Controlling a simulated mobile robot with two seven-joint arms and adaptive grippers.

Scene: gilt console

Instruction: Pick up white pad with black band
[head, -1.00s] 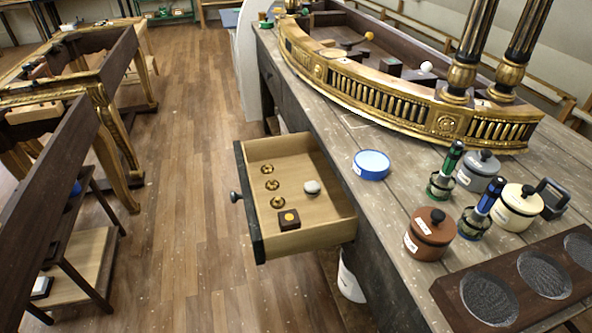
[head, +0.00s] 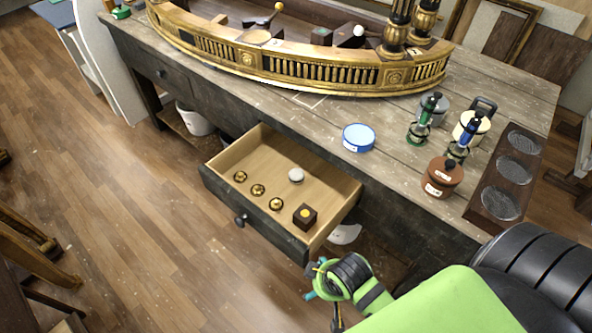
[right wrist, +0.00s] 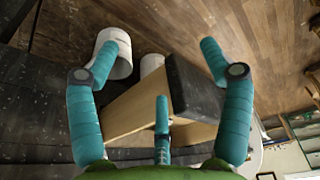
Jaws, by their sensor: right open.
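The small round white pad (head: 296,175) lies in the open wooden drawer (head: 240,158), towards its back; a dark edge shows beneath its pale top. My right gripper (head: 314,280) is just outside the drawer, off its near right corner and apart from the pad. In the right wrist view the open, empty fingers of that gripper (right wrist: 158,62) frame the drawer's pale side and dark front panel (right wrist: 195,88). The pad is not visible in that view. My left gripper is not in view.
The drawer also holds several brass pieces (head: 258,190) and a dark block with a yellow spot (head: 305,216). On the bench stand a blue tin (head: 359,138), a brown lidded pot (head: 442,177) and a gilt console (head: 290,66). A white bucket (right wrist: 118,45) is under the bench.

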